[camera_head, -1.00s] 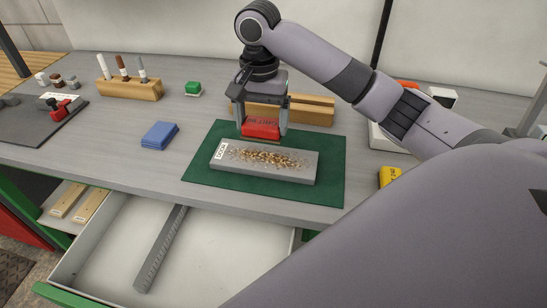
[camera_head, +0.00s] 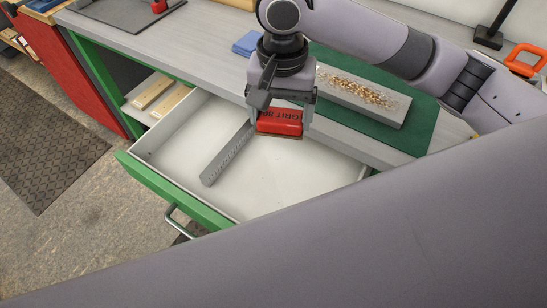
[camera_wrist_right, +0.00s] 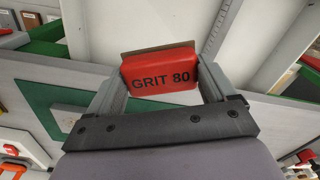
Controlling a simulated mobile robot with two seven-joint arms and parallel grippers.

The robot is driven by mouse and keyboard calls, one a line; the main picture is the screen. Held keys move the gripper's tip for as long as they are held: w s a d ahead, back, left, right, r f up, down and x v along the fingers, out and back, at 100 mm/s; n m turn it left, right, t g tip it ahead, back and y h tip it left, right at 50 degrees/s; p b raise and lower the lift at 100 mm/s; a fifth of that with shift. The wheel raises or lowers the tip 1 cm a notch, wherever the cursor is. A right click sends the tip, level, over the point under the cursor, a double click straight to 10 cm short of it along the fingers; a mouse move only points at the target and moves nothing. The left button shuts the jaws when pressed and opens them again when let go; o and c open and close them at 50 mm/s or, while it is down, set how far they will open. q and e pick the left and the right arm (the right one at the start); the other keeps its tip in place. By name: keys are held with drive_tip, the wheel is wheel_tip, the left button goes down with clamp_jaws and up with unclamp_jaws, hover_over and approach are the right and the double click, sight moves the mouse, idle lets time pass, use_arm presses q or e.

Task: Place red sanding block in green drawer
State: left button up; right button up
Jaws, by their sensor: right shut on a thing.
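The red sanding block (camera_head: 280,121), printed "GRIT 80", is held between the fingers of my right gripper (camera_head: 281,122). My right gripper is shut on it, and the block shows between both fingers in the right wrist view (camera_wrist_right: 160,77). In the head view, block and gripper appear over the back part of the open green-fronted drawer (camera_head: 172,190), near the bench edge. The block looks held above the drawer floor; the exact height is hard to tell. My left gripper is not in view.
A grey metal ruler-like bar (camera_head: 227,155) lies in the drawer, left of the block. The drawer's white floor is otherwise clear. On the bench are a blue block (camera_head: 247,44) and a grey board with brown grains (camera_head: 355,95) on a green mat (camera_head: 424,125). Wooden pieces (camera_head: 152,93) lie on a shelf at left.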

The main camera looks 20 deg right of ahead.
sight(281, 116)
wheel_tip(281, 116, down, 15)
drive_tip(key=shift+f+b, duration=0.15)
drive_tip(key=shift+b, duration=0.5)
drive_tip(key=shift+f, duration=0.1)
drive_tip(key=o, duration=0.9)
wheel_tip(281, 116, up, 12)
drive_tip(key=shift+r+p, duration=0.15)
drive_tip(key=shift+p, duration=0.35)
